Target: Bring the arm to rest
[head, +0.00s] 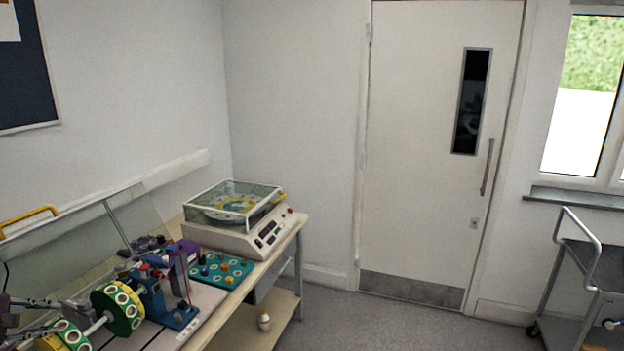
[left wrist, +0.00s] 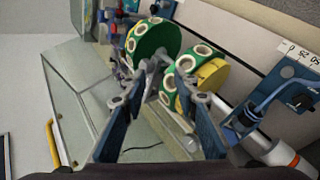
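My left gripper (head: 48,316) shows at the lower left of the head view, beside the rotor rig on the bench. In the left wrist view its two fingers (left wrist: 168,73) are spread apart with nothing held between them. Beyond the fingertips are two green and yellow discs (left wrist: 152,42) with white-ringed holes; the other disc (left wrist: 205,78) is closer to the right finger. In the head view one disc (head: 118,309) sits on the rig's shaft beside a blue stand (head: 153,298). I cannot tell whether the fingers touch the rig. My right gripper is not in view.
A clear guard panel (head: 75,235) with a yellow handle (head: 30,217) stands behind the rig. A lidded balance-like machine (head: 240,229) and a teal board with knobs (head: 219,271) share the bench. A grey trolley (head: 582,246) stands right; the floor (head: 400,325) between is clear.

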